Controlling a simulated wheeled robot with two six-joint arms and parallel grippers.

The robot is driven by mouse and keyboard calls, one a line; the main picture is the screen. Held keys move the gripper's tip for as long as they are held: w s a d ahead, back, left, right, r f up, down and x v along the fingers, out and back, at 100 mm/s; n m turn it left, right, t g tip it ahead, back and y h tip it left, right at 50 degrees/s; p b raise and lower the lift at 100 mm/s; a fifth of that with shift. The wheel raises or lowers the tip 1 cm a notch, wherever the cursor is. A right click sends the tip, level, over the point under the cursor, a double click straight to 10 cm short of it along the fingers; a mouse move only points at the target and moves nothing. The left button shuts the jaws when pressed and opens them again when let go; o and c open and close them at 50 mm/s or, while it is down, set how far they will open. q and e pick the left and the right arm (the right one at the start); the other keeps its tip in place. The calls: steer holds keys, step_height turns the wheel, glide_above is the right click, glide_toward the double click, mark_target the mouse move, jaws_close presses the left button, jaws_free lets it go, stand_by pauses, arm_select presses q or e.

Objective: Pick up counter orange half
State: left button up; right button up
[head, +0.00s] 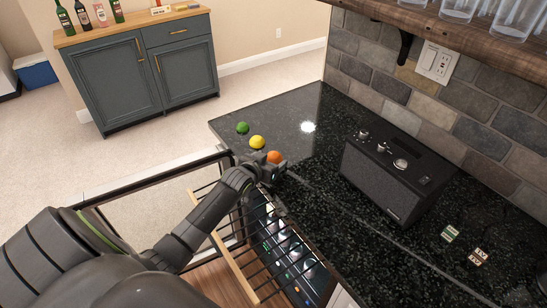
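The orange half (274,157) is a small round orange thing near the left edge of the black speckled counter (330,215). My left gripper (272,170) is right at it, on the near side, with its fingers close to or touching the orange. The fingers are small and dark here, so I cannot tell whether they are open or shut on it. The gripper hides the lower part of the orange. My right gripper is out of view.
A yellow fruit (257,142) and a green fruit (242,128) lie just beyond the orange. A black speaker (393,180) stands to the right. A wire rack with a wooden front (236,267) is below my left forearm.

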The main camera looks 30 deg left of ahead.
arm_select(q)
steer(key=c, duration=0.9)
